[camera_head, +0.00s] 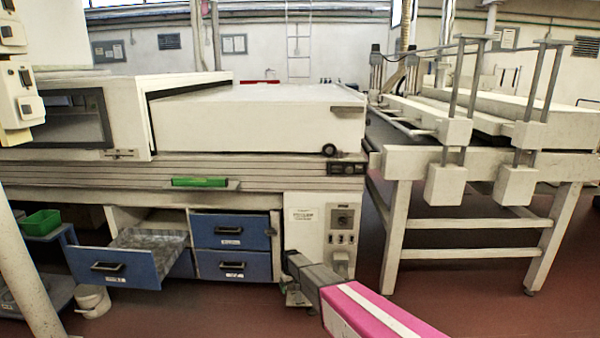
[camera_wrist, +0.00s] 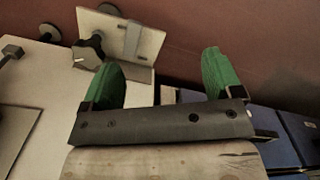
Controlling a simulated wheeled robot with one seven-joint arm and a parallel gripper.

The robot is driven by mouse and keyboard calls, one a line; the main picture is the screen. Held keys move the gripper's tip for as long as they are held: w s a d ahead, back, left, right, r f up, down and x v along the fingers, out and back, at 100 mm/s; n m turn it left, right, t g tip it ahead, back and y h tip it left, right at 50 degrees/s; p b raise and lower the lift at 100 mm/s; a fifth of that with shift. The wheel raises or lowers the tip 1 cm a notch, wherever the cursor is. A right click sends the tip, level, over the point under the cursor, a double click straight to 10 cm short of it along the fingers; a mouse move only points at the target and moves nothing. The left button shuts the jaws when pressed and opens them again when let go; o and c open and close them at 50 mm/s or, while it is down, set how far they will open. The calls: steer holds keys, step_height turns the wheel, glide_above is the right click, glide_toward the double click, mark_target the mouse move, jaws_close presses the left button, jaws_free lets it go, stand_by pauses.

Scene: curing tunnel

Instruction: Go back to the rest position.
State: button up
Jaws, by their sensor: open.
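My gripper (camera_wrist: 160,68) shows in the wrist view with its two green fingers spread wide apart. Nothing is held between them. Behind the fingers are a pale panel with a dark knob, a bare stretch of reddish floor and blue drawer fronts at the lower right. In the head view my arm, with a magenta and white section, reaches in from the bottom right. Its dark end is low in front of the cabinet's right side, and the fingers are hard to make out there.
A blue drawer (camera_head: 118,266) stands pulled out at the left, beside closed blue drawers (camera_head: 231,232). A green object (camera_head: 200,182) lies on a small ledge above. A green bin (camera_head: 40,223) is at far left. A white-legged bench (camera_head: 397,232) stands right. Red floor between is clear.

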steer(key=s+d+r+m, duration=0.2)
steer(key=s+d+r, duration=0.6)
steer(key=s, duration=0.3)
steer(key=s+d+r+m, duration=0.1)
steer(key=s+d+r, duration=0.6)
steer(key=s+r, duration=0.3)
steer(key=s+d+r+m, duration=0.2)
steer(key=s+d+r, duration=0.6)
steer(key=s+r, duration=0.2)
steer(key=s, duration=0.2)
steer(key=shift+s+d+m, duration=0.3)
steer(key=shift+d, duration=0.05)
